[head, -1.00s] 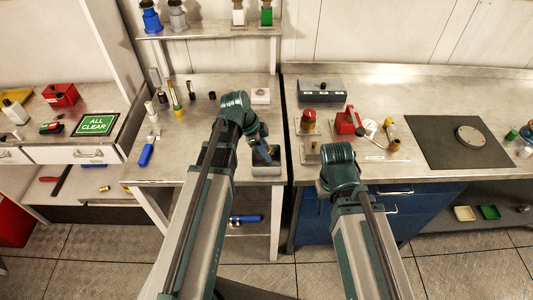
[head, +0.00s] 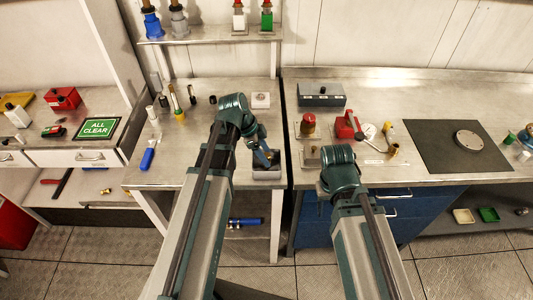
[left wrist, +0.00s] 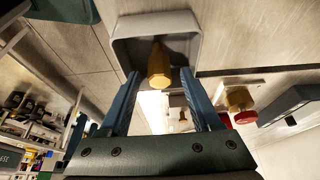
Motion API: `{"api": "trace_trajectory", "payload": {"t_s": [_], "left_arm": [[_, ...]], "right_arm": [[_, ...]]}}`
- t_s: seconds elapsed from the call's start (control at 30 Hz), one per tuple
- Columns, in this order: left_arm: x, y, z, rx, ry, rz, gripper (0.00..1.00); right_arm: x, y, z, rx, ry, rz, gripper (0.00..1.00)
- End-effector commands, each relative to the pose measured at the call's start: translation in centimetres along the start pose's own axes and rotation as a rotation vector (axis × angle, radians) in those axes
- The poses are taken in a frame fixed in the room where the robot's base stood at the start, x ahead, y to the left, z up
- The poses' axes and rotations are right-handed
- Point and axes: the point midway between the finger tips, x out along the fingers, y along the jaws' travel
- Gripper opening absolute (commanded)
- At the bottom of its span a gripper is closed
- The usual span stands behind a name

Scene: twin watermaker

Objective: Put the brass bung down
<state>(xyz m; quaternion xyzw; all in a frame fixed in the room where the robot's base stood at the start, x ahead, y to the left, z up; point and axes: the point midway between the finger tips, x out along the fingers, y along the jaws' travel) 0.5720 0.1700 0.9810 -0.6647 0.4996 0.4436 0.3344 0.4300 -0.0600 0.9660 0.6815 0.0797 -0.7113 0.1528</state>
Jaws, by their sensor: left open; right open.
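The brass bung (left wrist: 159,68) shows in the left wrist view as a gold, faceted piece inside a grey, square-rimmed tray (left wrist: 117,48). My left gripper (left wrist: 159,76) is open, its two blue fingers on either side of the bung with gaps visible between. In the head view my left gripper (head: 265,154) is over the same grey tray (head: 267,174) at the front right corner of the left bench, and a small brass-coloured bit shows at its fingers. My right arm's wrist is over the right bench's front edge; its gripper is hidden.
On the right bench are a grey box (head: 322,94), a red object (head: 346,126) and a dark plate (head: 458,145). The left bench's middle front is clear.

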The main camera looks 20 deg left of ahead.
Motion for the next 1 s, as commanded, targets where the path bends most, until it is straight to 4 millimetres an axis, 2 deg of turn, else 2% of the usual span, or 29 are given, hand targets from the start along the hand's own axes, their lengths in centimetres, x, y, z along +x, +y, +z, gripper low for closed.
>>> {"api": "trace_trajectory", "payload": {"t_s": [0.03, 0.6, 0.8, 0.93, 1.0], "left_arm": [[-1.2, 0.0, -0.2, -0.001, 0.000, 0.000, 0.64], [-9.8, 0.0, -0.2, -0.001, 0.000, 0.000, 0.64], [-10.7, 0.0, -0.1, 0.001, 0.000, 0.000, 0.64], [-10.4, 0.3, -0.3, -0.009, -0.006, 0.004, 0.64], [-9.9, 1.1, -1.0, -0.045, -0.026, 0.015, 0.64]], "right_arm": [[-1.2, 0.1, 0.1, 0.000, 0.000, 0.000, 0.50], [-9.1, 0.9, 0.5, -0.001, 0.000, 0.000, 0.50], [-9.8, 0.9, 0.6, 0.003, 0.000, -0.001, 0.50], [-9.7, 0.9, 0.6, 0.003, 0.000, -0.001, 0.50], [-9.7, 0.9, 0.6, 0.003, 0.000, -0.001, 0.50]]}}
